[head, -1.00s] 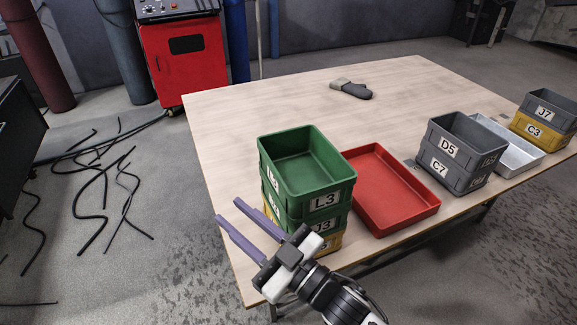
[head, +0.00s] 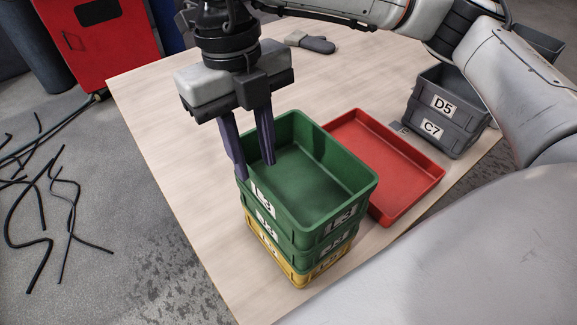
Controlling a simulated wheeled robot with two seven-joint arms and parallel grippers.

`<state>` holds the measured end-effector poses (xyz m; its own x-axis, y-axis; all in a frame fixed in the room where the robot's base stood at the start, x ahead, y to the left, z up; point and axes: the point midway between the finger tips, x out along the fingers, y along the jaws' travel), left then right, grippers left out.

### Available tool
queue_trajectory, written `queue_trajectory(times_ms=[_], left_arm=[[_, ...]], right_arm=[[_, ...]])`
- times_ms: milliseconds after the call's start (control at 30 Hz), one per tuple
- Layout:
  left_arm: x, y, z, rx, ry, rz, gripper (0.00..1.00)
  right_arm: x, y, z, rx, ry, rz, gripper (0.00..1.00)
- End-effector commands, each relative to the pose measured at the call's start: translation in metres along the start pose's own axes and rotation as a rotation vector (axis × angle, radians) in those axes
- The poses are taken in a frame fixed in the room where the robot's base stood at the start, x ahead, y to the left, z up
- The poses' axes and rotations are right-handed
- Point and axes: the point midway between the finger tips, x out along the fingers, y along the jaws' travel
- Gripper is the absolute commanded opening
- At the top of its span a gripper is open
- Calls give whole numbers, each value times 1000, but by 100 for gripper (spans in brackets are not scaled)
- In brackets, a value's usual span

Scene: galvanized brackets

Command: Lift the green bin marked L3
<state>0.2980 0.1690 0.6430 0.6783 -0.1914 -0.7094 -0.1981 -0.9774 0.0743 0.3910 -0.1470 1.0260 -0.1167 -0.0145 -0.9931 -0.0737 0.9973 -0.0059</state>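The green bin marked L3 (head: 345,195) is the top one of a stack near the table's front edge. It looks empty and level. It sits on another green bin (head: 318,255), with a yellow bin (head: 296,272) at the bottom. My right gripper (head: 254,170) points down over the left corner of the L3 bin. Its two purple-grey fingers are apart. One is inside the bin and the other is at the outer side of the left corner, with wall between them. I cannot tell whether either finger touches the wall. My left gripper is not in view.
A red tray (head: 425,184) lies right beside the stack. Grey bins D5 (head: 462,97) and C7 (head: 444,134) are stacked beyond it. A grey glove (head: 318,45) lies at the back. The table (head: 170,150) is clear left of the stack. Black hoses (head: 50,200) lie on the floor.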

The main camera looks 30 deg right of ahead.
Motion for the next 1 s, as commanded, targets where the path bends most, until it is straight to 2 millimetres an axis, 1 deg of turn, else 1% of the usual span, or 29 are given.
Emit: queue_trajectory(times_ms=[33,100,200,367,467,600,700,800,967,1000], left_arm=[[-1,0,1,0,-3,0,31],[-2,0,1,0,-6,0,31],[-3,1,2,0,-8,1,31],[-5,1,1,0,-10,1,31],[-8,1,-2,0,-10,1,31],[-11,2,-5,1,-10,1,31],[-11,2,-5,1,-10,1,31],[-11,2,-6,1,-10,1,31],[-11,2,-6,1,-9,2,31],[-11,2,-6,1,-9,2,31]], right_arm=[[9,-1,-1,0,5,-3,27],[20,0,-2,-1,5,-1,27],[32,0,-1,-2,4,1,27],[43,1,-2,-4,4,3,27],[56,1,-4,-4,7,3,27],[78,2,-4,-4,6,4,27],[88,2,-4,-4,5,4,27],[91,2,-4,-5,4,5,27],[91,2,-4,-5,3,5,27],[91,2,-4,-5,3,5,22]])
